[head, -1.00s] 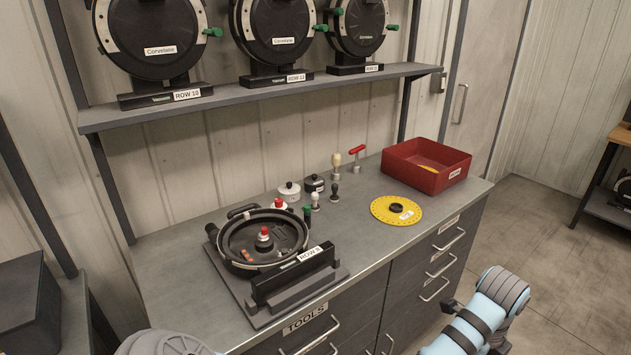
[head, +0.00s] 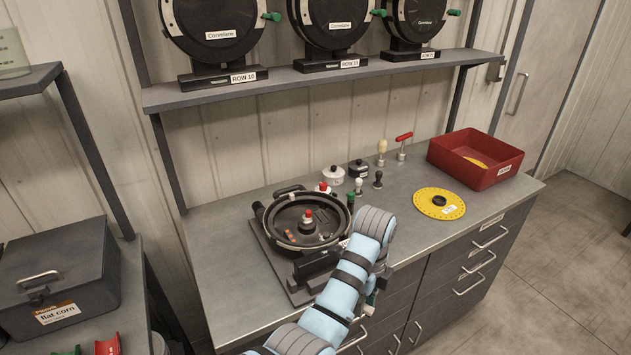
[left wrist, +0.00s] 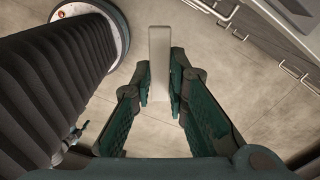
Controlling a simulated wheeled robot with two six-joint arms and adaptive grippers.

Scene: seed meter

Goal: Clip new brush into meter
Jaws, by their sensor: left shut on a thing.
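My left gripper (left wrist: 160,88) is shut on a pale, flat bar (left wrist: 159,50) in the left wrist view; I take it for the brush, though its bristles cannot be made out. The bar sticks out past the fingertips, with floor behind it. In the head view the left gripper (head: 368,303) is small and partly hidden, in front of the bench edge. The open black meter (head: 283,236) lies on its stand on the bench, with a red-topped hub (head: 308,221) in the middle. My left arm hides the stand's front right. My right gripper is out of view.
A yellow disc (head: 425,205) and a red bin (head: 505,175) are at the bench's right. Small tools (head: 382,155) and pots (head: 333,175) stand behind the meter. Closed meters (head: 335,22) fill the shelf above. A dark box (head: 70,265) stands at left. Bare bench lies left of the meter.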

